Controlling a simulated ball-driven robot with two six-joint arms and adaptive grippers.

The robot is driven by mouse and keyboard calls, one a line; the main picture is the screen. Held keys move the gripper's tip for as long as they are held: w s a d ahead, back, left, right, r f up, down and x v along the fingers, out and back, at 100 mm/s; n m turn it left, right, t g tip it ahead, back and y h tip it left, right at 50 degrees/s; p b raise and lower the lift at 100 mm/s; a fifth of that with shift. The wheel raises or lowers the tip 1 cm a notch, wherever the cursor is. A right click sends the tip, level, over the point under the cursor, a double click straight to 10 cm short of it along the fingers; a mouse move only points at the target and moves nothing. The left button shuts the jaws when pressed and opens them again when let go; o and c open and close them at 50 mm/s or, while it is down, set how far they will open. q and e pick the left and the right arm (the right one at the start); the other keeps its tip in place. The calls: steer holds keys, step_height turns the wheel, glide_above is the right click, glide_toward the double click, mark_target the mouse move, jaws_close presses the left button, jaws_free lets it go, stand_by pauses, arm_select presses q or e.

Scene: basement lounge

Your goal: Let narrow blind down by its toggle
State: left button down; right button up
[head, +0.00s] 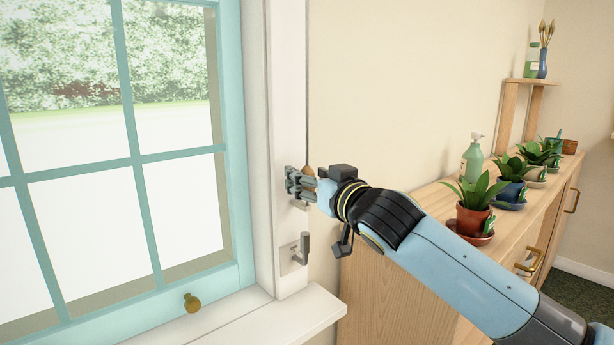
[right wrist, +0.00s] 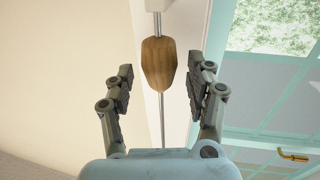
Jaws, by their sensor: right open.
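The toggle (right wrist: 159,62) is a brown wooden piece on a thin grey cord (head: 307,80) that hangs along the right side of the window frame. In the head view the toggle (head: 309,170) is partly hidden by my right gripper (head: 300,184). In the right wrist view the fingers of my right gripper (right wrist: 162,76) are open on either side of the toggle, with gaps on both sides. The cord continues below the toggle between the fingers. The blind itself is not visible in either view. My left gripper is not in view.
A metal hook (head: 301,249) sits on the white window frame below the gripper. A wooden cabinet (head: 420,205) with potted plants and a green pump bottle (head: 473,158) stands at right.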

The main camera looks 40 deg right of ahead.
steer(key=shift+w, duration=0.55)
jaws_close()
